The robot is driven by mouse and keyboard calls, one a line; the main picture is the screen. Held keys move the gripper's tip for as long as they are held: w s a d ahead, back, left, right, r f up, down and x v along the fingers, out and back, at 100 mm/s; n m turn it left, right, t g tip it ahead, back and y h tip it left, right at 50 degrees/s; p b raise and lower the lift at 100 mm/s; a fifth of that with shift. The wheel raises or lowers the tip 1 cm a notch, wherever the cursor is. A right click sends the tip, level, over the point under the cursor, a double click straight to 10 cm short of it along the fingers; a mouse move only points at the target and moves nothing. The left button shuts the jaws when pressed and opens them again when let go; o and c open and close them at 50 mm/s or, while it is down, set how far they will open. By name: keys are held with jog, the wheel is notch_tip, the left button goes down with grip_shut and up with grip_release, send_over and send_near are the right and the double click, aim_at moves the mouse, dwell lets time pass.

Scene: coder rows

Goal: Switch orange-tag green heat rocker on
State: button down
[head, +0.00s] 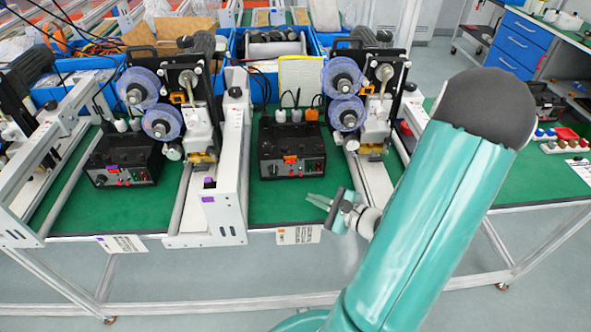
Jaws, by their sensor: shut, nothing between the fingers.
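A black control box (291,147) stands on the green bench in the middle of the head view. An orange tag (290,158) is on its front panel, with small red and dark controls around it. A small dark greenish rocker (312,166) seems to sit at the panel's right side; its on or off position is too small to tell.
A similar box with a purple tag (124,171) stands to the left. A paper label (299,235) hangs on the bench's front edge. Green bench surface in front of the box is clear.

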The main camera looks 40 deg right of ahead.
aim_at(310, 167)
jog(key=shift+s+d+f, duration=0.1)
jog(key=shift+s+d, duration=0.1)
jog(key=shift+d, duration=0.15)
jog(key=shift+d, duration=0.15)
jog(key=shift+w+d+f, duration=0.25)
jog(key=shift+w+d, duration=0.55)
jog(key=shift+w, duration=0.4)
jog(key=shift+w+d+f, duration=0.2)
jog(key=shift+w+d, duration=0.6)
jog(key=shift+w, duration=0.35)
jog(key=shift+w+d+f, duration=0.25)
jog(key=shift+w+d, duration=0.55)
jog(key=shift+w, duration=0.4)
jog(key=shift+w+d, duration=0.2)
jog(key=shift+w, duration=0.15)
jog(key=shift+w+d+f, duration=0.1)
jog(key=shift+w+d, duration=0.1)
jog(key=shift+w, duration=0.05)
jog(key=shift+a, duration=0.1)
jog(key=shift+s+a, duration=0.35)
jog(key=shift+s, duration=0.25)
